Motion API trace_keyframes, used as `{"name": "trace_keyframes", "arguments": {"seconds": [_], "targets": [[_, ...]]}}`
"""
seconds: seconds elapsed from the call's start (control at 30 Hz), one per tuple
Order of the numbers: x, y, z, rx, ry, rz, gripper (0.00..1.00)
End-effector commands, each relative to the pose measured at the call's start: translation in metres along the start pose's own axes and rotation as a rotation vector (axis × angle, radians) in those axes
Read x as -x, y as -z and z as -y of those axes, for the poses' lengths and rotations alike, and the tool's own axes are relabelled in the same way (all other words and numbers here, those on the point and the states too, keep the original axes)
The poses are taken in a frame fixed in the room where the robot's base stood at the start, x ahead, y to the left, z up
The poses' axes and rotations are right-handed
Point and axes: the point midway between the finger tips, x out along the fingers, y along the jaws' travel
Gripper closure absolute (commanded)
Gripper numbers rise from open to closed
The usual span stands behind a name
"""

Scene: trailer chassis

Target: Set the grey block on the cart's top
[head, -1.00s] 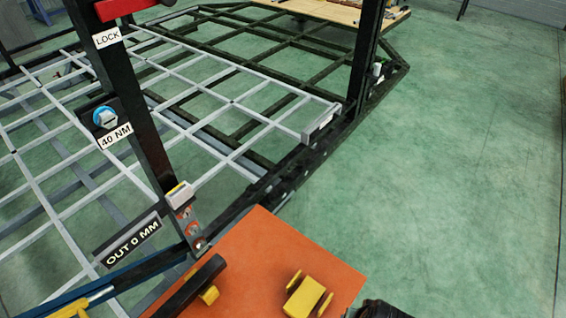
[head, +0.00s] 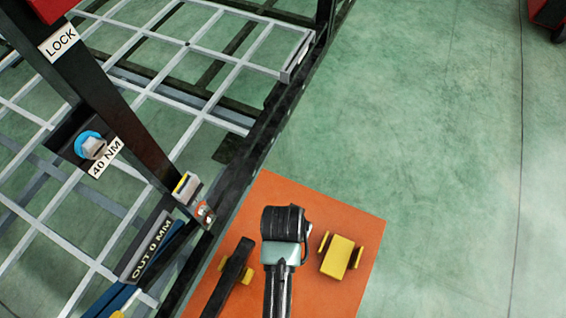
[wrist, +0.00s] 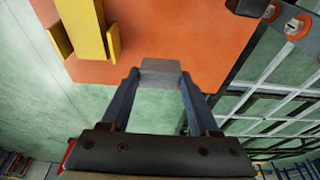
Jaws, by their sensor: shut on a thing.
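The cart's orange top (head: 338,212) fills the lower middle of the head view; it also shows in the wrist view (wrist: 205,40). My gripper (wrist: 158,80) is shut on the grey block (wrist: 160,68), a small piece between its fingertips. In the wrist view the block overlaps the near edge of the orange top; I cannot tell its height above it. In the head view my dark arm reaches over the orange top, and the gripper and block are hidden. A yellow fixture (head: 340,257) and a black bar with yellow parts (head: 234,276) sit on the top.

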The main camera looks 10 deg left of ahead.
Motion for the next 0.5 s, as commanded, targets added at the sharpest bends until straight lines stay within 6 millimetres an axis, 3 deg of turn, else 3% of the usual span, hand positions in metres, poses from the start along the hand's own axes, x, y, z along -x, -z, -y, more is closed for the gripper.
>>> {"name": "trace_keyframes", "arguments": {"seconds": [0.2, 0.5], "targets": [[-0.036, -0.010, -0.001, 0.000, -0.001, 0.003, 0.99], [-0.066, -0.019, -0.001, 0.001, -0.001, 0.003, 0.99]]}}
